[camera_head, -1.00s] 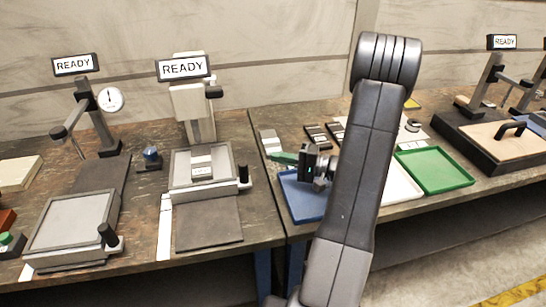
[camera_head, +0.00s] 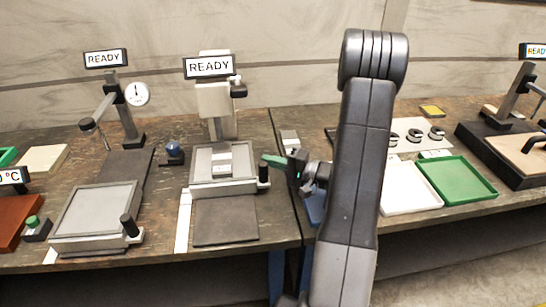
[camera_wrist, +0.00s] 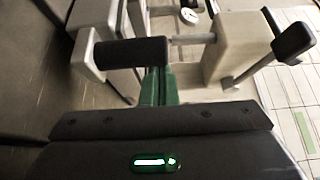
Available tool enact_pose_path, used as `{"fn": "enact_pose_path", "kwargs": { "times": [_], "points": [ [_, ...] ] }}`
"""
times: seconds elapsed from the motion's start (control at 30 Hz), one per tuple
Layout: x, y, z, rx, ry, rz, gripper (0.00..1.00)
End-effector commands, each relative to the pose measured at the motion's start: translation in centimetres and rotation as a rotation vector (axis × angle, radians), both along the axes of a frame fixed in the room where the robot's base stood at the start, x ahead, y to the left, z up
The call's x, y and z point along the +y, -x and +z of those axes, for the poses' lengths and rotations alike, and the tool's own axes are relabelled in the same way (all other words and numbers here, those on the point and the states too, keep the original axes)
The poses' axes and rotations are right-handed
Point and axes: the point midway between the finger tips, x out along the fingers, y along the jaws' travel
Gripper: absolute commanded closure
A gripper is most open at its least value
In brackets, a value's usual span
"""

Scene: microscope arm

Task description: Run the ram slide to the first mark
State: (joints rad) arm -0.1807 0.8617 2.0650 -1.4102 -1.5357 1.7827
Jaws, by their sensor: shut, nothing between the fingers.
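The middle station has a low grey slide (camera_head: 222,188) with a light block on it, in front of an upright column with a pale head. A black upright handle (camera_head: 263,174) stands at the slide's right front corner. No label shows which station is the ram. My gripper (camera_head: 268,159) has green fingers, shut and empty, close to that handle. In the wrist view, a black handle (camera_wrist: 130,52) lies just beyond the fingers (camera_wrist: 159,76) and overlaps their tips. I cannot tell whether they touch it.
A white strip (camera_head: 183,221) runs along the slide's left; its marks are too small to read. A second station (camera_head: 95,212) with a dial stands left, with its own black handle (camera_head: 129,224). White (camera_head: 410,197) and green (camera_head: 457,182) trays lie right of my arm.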

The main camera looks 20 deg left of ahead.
Motion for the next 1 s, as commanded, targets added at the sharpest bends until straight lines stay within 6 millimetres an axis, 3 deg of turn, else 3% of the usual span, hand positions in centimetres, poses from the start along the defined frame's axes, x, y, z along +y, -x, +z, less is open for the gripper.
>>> {"fn": "enact_pose_path", "kwargs": {
  "times": [0.3, 0.53, 1.0],
  "points": [
    [-0.1, 0.1, 0.0, 0.000, 0.000, 0.000, 1.00],
    [-0.6, 1.3, 0.1, 0.003, 0.000, 0.000, 1.00],
    [0.0, 1.2, 0.1, 0.001, 0.000, -0.001, 1.00]
  ]
}}
